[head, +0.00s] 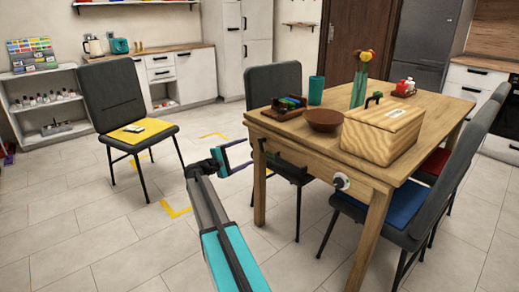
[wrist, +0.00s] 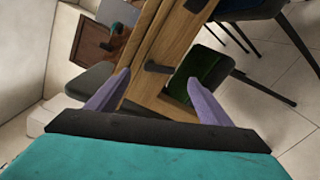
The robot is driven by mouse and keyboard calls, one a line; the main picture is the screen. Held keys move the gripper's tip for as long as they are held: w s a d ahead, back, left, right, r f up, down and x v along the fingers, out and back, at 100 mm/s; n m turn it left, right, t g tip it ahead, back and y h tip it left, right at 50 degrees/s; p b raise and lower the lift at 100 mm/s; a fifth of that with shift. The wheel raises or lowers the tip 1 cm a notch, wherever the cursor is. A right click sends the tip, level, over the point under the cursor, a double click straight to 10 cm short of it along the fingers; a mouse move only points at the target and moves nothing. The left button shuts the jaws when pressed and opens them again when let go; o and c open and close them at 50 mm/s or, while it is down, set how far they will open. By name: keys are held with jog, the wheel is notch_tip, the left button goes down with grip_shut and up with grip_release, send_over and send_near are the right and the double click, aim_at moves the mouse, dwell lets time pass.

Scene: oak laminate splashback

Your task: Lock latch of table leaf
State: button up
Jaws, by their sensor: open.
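The wooden table (head: 425,112) stands at the right in the head view. My gripper (head: 250,152) is open and empty, just left of the dark piece. In the wrist view, my open gripper (wrist: 159,77) points at the table's wooden edge (wrist: 150,100). A dark protruding piece (wrist: 157,67) shows between the fingertips, apart from both.
A wooden box (head: 383,137), a brown bowl (head: 323,119), a teal cup (head: 316,90) and a flower vase (head: 359,90) stand on the table. Dark chairs stand behind it (head: 273,84) and at its right (head: 440,190). Another chair (head: 115,95) is at the left. Floor between is clear.

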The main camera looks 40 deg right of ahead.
aim_at(260, 146)
jog(key=d, duration=0.2)
jog(key=d+b, duration=0.1)
jog(key=d, duration=0.5)
jog(key=shift+s+d+b, duration=0.25)
jog(key=shift+s+b, duration=0.05)
jog(key=c, duration=1)
jog(key=shift+c, duration=0.2)
jog(key=shift+f, duration=0.1)
jog(key=shift+w+f+m+b, duration=0.15)
jog(key=shift+m+b, duration=0.65)
jog(key=shift+m, duration=0.1)
jog(key=shift+w+m+b, duration=0.2)
jog(key=shift+m+b, duration=0.6)
jog(key=shift+m, duration=0.5)
jog(key=o, duration=1)
